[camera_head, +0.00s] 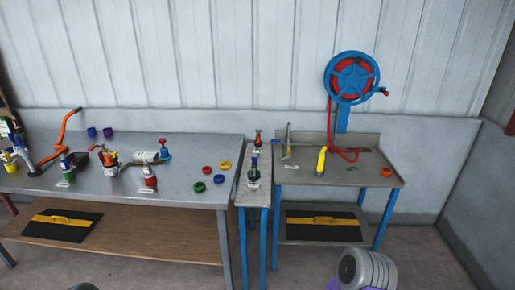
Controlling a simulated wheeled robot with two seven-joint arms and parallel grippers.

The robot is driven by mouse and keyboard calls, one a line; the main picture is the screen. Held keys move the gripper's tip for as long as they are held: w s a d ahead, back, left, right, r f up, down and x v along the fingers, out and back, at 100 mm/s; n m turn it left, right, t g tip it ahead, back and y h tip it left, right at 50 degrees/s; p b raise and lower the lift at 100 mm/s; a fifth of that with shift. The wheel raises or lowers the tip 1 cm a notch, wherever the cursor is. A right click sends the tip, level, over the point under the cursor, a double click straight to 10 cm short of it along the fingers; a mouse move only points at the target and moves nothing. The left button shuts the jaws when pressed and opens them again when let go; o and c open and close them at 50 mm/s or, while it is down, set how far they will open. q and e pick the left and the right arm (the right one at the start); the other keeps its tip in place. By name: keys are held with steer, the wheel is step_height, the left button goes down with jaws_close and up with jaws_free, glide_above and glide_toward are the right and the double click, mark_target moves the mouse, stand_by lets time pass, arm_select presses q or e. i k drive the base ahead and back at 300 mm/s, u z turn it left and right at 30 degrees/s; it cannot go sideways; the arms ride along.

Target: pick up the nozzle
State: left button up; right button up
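A yellow nozzle-like piece (321,161) stands on the right metal table (345,178), left of its middle. It looks slightly tilted, and a red hose (345,153) runs just behind it. Whether the hose joins it is too small to tell. Neither of my grippers is in view. Grey rounded parts at the bottom edge, near the right table, look like my own arm.
A long table (110,178) on the left carries several valves, fittings and coloured caps. A narrow bench (254,192) with two small fittings stands between the tables. An orange ring (386,172) lies at the right table's right side. Its front is mostly clear.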

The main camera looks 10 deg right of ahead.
mark_target(320, 168)
steer(key=z, duration=0.65)
steer(key=i, duration=0.6)
steer(key=z, duration=0.6)
steer(key=i, duration=0.85)
steer(key=u, duration=0.25)
